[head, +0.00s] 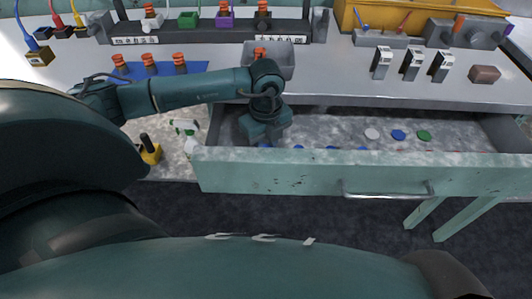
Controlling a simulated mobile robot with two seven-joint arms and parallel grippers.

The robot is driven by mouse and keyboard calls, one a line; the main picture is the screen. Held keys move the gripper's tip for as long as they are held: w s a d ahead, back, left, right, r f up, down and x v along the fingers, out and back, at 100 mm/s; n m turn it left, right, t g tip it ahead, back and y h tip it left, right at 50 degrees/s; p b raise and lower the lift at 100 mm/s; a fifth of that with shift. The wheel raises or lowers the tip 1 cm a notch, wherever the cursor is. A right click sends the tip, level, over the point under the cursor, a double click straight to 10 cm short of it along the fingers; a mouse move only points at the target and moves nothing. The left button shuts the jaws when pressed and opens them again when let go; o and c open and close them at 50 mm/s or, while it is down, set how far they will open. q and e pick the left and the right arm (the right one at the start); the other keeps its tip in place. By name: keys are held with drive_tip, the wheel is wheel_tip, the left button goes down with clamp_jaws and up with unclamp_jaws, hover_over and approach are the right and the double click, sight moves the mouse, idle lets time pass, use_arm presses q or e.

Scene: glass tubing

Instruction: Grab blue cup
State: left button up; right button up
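No plainly cup-shaped blue thing shows. A small blue round piece (398,135) lies in the open drawer, between a white one (371,134) and a green one (424,135). More blue pieces (331,149) show just over the drawer's front panel, mostly hidden by it. My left gripper (266,137) points down into the left end of the drawer, left of the blue, white and green row. A bit of blue shows close to its lower end. Its fingertips are not clear, so its opening cannot be told. My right gripper is not in view.
The drawer (300,172) stands pulled out, its front panel and handle (388,194) facing me. The bench above holds a grey bin (283,61), a blue rack (160,70) with orange-topped pieces, and black-and-white switches (412,64). The drawer's middle floor is mostly clear.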

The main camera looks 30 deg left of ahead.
use_arm(q)
drive_tip(key=shift+c, duration=0.8)
drive_tip(key=shift+r, duration=0.15)
